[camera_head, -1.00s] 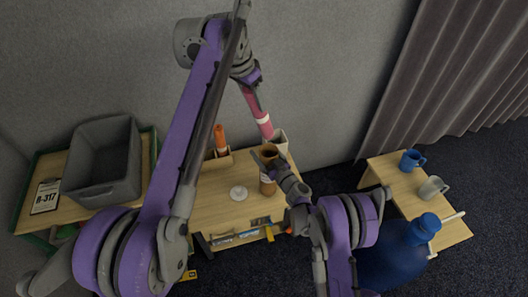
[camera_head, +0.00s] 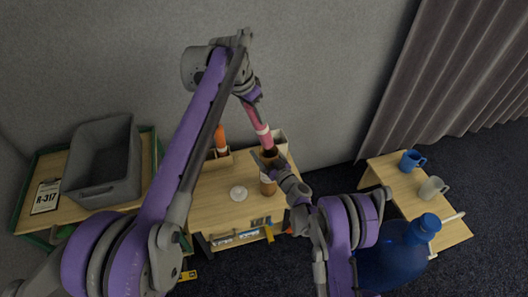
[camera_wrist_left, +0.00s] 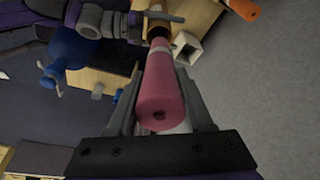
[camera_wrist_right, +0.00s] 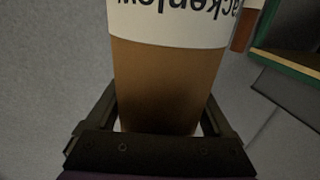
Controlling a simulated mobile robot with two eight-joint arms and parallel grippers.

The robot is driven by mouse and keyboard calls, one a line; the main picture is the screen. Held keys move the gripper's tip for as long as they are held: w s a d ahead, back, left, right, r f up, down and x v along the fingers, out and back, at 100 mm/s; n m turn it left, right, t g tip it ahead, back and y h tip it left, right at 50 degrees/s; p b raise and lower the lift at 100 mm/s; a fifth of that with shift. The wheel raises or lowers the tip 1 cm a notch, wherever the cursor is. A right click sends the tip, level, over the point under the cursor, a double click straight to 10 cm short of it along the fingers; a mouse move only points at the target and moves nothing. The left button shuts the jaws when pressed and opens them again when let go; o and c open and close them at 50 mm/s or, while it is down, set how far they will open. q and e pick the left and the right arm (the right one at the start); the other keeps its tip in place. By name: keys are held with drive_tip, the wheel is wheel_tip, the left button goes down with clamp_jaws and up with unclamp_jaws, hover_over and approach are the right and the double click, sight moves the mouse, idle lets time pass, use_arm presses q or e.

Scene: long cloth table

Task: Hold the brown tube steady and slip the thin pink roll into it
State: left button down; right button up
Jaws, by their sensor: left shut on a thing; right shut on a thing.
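The pink roll (camera_head: 258,122), with a white band, is tilted, its lower end at the mouth of the brown tube (camera_head: 268,186). My left gripper (camera_head: 252,98) is shut on its upper part. In the left wrist view the pink roll (camera_wrist_left: 162,88) lies between the fingers, pointing at the brown tube (camera_wrist_left: 158,30); I cannot tell whether its end is inside. My right gripper (camera_head: 270,165) is shut on the brown tube, which looks upright above the table. In the right wrist view the brown tube (camera_wrist_right: 155,82) fills the space between the fingers and carries a white printed label.
A white square holder (camera_head: 281,141) stands close behind the tube. An orange roll (camera_head: 220,137) stands in a wooden holder to the left. A white disc (camera_head: 238,193) lies on the table. A grey bin (camera_head: 105,165) is far left; mugs (camera_head: 412,160) stand on the right table.

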sight(246, 108)
use_arm(q)
drive_tip(key=shift+f, duration=3)
drive_tip(key=shift+c, duration=1.1)
unclamp_jaws()
drive_tip(key=v, duration=1.2)
use_arm(e)
drive_tip(key=o, duration=1.2)
drive_tip(key=shift+o, duration=0.2)
